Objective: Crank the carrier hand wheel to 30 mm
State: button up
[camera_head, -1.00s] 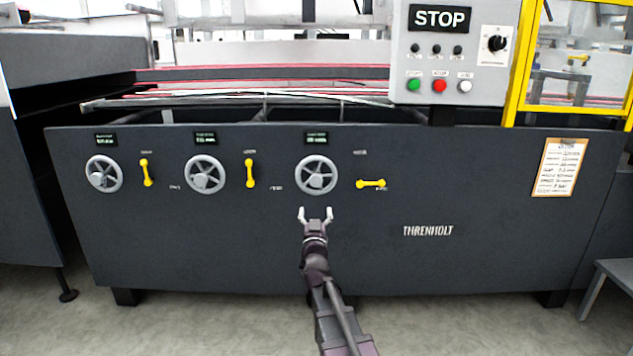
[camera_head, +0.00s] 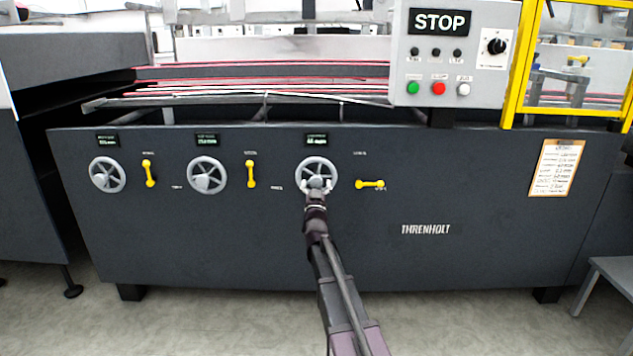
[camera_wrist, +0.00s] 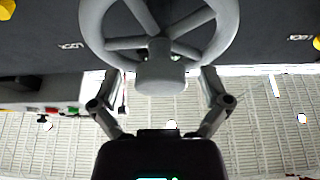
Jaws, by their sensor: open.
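Three grey spoked hand wheels sit in a row on the dark front panel. The right one (camera_head: 317,172) has a small display (camera_head: 317,140) above it, whose digits are too small to read surely. A yellow lever (camera_head: 370,184) lies horizontal to its right. My gripper (camera_head: 317,186) is at the lower part of this wheel. In the wrist view the wheel (camera_wrist: 225,30) fills the top, and its stubby grey knob (camera_wrist: 160,72) points at the camera. My gripper (camera_wrist: 160,85) is open, with one finger on each side of the knob; contact cannot be told.
The middle wheel (camera_head: 205,175) and left wheel (camera_head: 107,175) have upright yellow levers (camera_head: 251,174) beside them. A control box (camera_head: 453,60) with coloured buttons stands above right. A paper sheet (camera_head: 556,168) hangs at the right.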

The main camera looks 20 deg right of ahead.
jog(key=shift+c, duration=0.2)
jog(key=c, duration=1.3)
jog(key=shift+w+a, duration=0.1)
